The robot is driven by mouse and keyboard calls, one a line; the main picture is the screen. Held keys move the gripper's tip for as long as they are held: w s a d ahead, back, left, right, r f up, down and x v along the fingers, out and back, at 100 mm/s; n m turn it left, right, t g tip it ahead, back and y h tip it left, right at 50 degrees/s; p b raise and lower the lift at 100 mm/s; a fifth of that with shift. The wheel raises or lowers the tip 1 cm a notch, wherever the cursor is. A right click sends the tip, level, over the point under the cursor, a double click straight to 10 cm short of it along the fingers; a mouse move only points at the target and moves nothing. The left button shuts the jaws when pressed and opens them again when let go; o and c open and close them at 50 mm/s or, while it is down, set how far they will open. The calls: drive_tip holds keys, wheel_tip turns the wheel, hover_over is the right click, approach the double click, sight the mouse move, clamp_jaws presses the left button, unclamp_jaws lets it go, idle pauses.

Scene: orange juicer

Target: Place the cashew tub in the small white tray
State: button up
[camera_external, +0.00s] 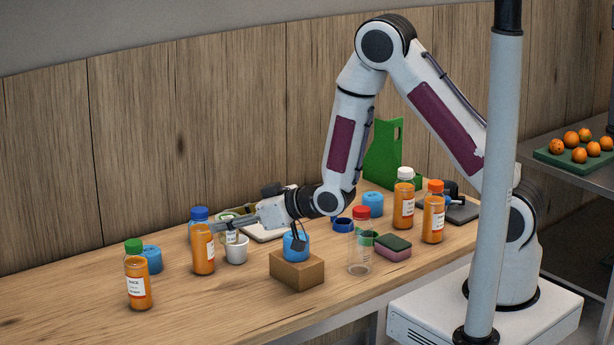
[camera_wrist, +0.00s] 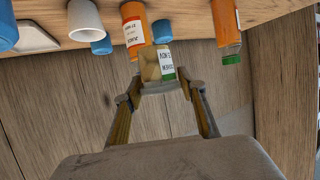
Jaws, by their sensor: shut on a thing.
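The cashew tub (camera_wrist: 152,68), clear with tan contents and a white label, is held between the fingertips of my gripper (camera_wrist: 160,86) in the wrist view. In the outside view, my gripper (camera_external: 226,227) reaches left, low over the bench, behind the white cup. The tub (camera_external: 232,238) is small there and partly hidden by the gripper and the cup. A small white tray (camera_external: 264,235) lies right of the tub, partly hidden behind my wrist. A pale flat thing at the left of the wrist view (camera_wrist: 34,38) looks like this tray.
A blue-capped juice bottle (camera_external: 203,250) stands just left of my gripper, close to it. The white cup (camera_external: 236,252) is in front. A blue-topped wooden block (camera_external: 298,272) stands right of the cup. A green-capped bottle (camera_external: 137,280) is farther left. The front left bench is clear.

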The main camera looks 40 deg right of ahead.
sight(228, 216)
drive_tip(key=shift+r, duration=1.9)
drive_tip(key=shift+w+d+r, duration=0.15)
drive_tip(key=shift+w+r, duration=0.05)
drive_tip(key=shift+w, duration=0.05)
drive_tip(key=w+d+m+h, duration=0.1)
drive_tip(key=w+d, duration=2)
drive_tip(key=d, duration=0.2)
drive_tip(key=shift+t, duration=0.3)
drive_tip(key=shift+s+a+f, duration=0.1)
drive_tip(key=shift+s+f, duration=0.05)
drive_tip(key=shift+f, duration=1.15)
drive_tip(key=shift+s+a+f, duration=0.1)
drive_tip(key=shift+f, duration=1.2)
drive_tip(key=shift+f, duration=3.1)
